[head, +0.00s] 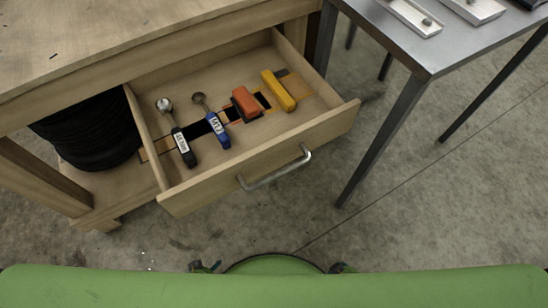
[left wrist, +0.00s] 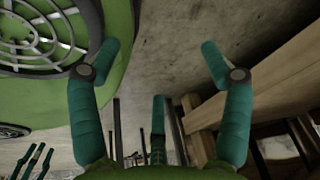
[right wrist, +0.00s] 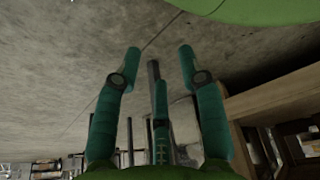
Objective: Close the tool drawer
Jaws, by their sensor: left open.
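The wooden tool drawer (head: 270,160) is pulled well out of the wooden workbench (head: 130,45) in the head view. Its metal handle (head: 275,170) is on the front panel, facing me. My left gripper (left wrist: 167,53) is open and empty in the left wrist view, with bare floor beyond its fingertips. My right gripper (right wrist: 160,55) is open and empty in the right wrist view, also over floor. Neither gripper touches the drawer or handle. I cannot clearly make out either gripper in the head view.
Black round items (head: 90,135) sit on the bench's lower shelf. A metal table (head: 440,40) stands to the right. The floor before the drawer is clear.

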